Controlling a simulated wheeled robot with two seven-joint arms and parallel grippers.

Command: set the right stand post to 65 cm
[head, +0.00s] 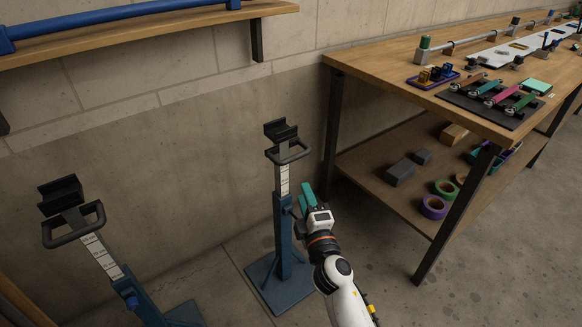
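The right stand (282,235) is upright on the floor by the wall, with a blue outer tube and square base plate. Its inner post (283,179) carries a white scale, too small to read, below a dark loop handle (291,153) and a black cradle (281,131). My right gripper (304,197), with teal fingers, is just right of the upper end of the blue tube. I cannot tell whether it touches the stand or is shut; a clamp knob is not clearly visible there. My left gripper is not in view.
A second stand (107,262) is at the lower left, with a blue knob (131,301). A workbench (390,98) with tools and a lower shelf (375,190) stands right of my arm. A wall shelf (150,27) holds a blue tube (90,18). Floor between the stands is clear.

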